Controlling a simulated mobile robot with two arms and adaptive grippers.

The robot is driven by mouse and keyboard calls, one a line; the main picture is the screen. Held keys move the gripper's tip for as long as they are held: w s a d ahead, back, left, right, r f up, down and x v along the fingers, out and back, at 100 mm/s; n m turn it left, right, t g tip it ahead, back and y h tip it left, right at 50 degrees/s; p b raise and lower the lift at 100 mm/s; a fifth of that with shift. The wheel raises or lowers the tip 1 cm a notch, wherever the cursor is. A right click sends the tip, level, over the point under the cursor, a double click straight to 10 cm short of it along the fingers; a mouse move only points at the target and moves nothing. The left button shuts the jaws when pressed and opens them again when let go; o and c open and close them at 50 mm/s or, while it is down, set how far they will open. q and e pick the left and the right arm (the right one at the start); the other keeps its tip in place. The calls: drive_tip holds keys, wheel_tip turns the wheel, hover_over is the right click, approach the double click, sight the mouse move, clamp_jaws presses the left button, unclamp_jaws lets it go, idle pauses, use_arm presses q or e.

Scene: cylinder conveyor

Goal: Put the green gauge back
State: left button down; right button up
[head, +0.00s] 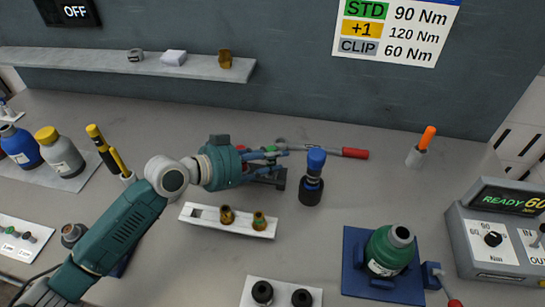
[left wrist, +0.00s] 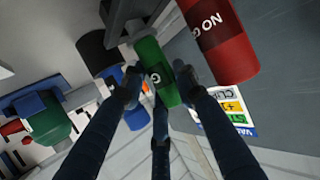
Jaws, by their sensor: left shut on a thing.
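The green gauge (left wrist: 153,70), a green cylinder with white lettering, is between the fingers of my left gripper (left wrist: 155,85) in the left wrist view. The gripper is shut on it. In the head view my left gripper (head: 272,160) is over the middle of the bench, and only a bit of green shows between its fingers. A dark grey bracket (head: 277,178) is just below and beside the fingers; it is also close to the gauge in the left wrist view (left wrist: 125,18). I cannot tell whether gauge and bracket touch. My right gripper is not in view.
A red cylinder marked NO GO (left wrist: 222,40) is close beside the green gauge. A black holder with a blue-topped piece (head: 312,178) stands right of the gripper. A white tray with brass fittings (head: 205,227) lies in front. A red-handled tool (head: 354,153) lies behind.

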sight(272, 150)
use_arm(q)
drive_tip(key=shift+f+b, duration=0.45)
drive_tip(key=shift+f, duration=0.1)
drive_tip(key=c, duration=1.3)
unclamp_jaws()
drive_tip(key=shift+o, duration=0.2)
drive_tip(key=shift+r+p, duration=2.35)
drive_tip(key=shift+r, duration=0.6)
